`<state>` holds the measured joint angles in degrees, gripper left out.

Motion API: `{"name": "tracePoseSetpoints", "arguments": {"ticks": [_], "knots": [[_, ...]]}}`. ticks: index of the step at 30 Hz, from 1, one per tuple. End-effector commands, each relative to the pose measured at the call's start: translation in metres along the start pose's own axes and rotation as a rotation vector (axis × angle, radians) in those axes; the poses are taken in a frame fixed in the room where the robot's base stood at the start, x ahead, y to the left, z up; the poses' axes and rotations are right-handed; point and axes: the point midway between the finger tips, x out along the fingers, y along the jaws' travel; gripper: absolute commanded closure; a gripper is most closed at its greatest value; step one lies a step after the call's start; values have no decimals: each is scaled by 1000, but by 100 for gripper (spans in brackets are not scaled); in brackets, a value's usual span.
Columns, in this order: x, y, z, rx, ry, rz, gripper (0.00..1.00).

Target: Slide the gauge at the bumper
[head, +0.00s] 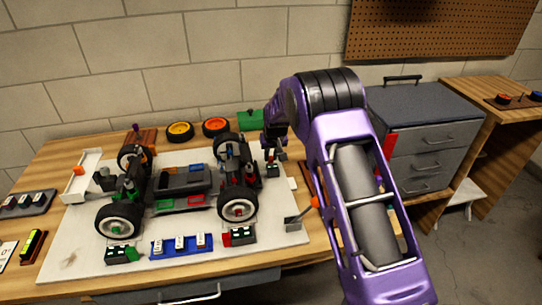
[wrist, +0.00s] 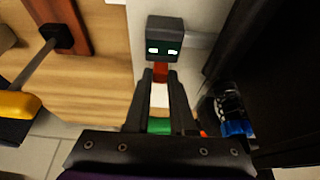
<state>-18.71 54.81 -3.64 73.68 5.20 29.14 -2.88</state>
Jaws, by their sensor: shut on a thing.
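In the wrist view, a small dark gauge (wrist: 165,35) with two lit pale windows sits just beyond my fingertips. My gripper (wrist: 160,75) is shut on its red stem (wrist: 160,73). In the head view my gripper (head: 275,154) is at the right end of the model car, by the right wheels, and a small black and red piece (head: 272,169) shows just below it. The car's chassis (head: 182,180) stands on a pale board. A white bumper-like bar (head: 83,177) with an orange knob lies at the car's left end. Contact between gauge and car cannot be told.
The pale board (head: 70,255) fills the middle of the wooden bench. Small racks, including a blue one (head: 178,246), stand at the front. Loose tyres (head: 180,131) and a green box (head: 250,118) are behind. A grey drawer cabinet (head: 425,130) stands right.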

Motion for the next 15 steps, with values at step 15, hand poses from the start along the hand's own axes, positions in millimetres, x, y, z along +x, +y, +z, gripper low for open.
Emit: {"name": "tracePoseSetpoints", "arguments": {"ticks": [15], "knots": [[0, -26, 0, 0, -1, 0, 100]]}}
